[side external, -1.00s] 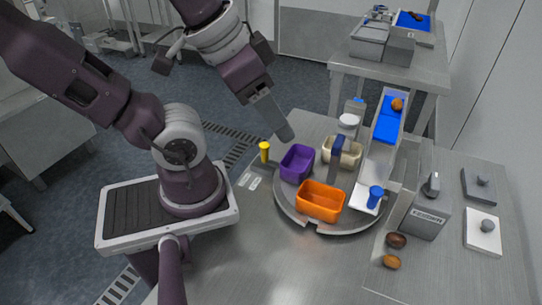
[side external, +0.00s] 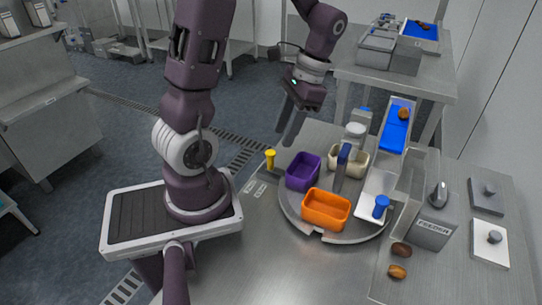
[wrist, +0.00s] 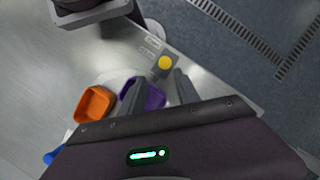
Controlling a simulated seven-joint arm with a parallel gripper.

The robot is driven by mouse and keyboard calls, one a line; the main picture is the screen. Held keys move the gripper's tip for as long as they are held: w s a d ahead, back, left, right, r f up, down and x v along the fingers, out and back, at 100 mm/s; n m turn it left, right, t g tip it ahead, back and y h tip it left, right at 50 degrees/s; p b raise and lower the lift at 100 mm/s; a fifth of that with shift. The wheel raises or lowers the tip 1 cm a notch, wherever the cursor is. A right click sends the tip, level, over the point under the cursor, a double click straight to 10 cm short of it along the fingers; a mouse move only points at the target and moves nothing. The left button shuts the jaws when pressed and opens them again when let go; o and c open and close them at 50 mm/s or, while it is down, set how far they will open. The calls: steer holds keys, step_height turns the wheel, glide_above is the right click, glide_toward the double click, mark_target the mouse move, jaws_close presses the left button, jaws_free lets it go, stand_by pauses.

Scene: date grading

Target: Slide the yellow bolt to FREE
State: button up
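The yellow bolt (side external: 270,159) is a short upright post with a round knob, at the left edge of the metal table. In the wrist view its round top (wrist: 166,62) sits on a small grey base, beside small label plates (wrist: 151,47) whose words I cannot read. My gripper (side external: 288,137) points down above the table, behind the bolt in the side view. In the wrist view the two dark fingers (wrist: 158,88) are apart with no object held between them, and the bolt lies beyond their tips, not touching.
A round turntable (side external: 345,236) carries a purple bin (side external: 303,172), an orange bin (side external: 326,210) and a cream bin (side external: 377,162). A blue-lined chute (side external: 396,130) with a brown date stands behind, a grey feeder box (side external: 432,226) at right. Bare table lies in front.

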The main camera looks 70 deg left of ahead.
mark_target(273, 151)
steer(key=shift+g, duration=0.5)
steer(key=x, duration=0.6)
steer(key=a+x, duration=0.1)
steer(key=x, duration=0.2)
steer(key=shift+w+f, duration=0.15)
jaws_close()
steer(key=shift+a, duration=0.1)
stand_by(0.4)
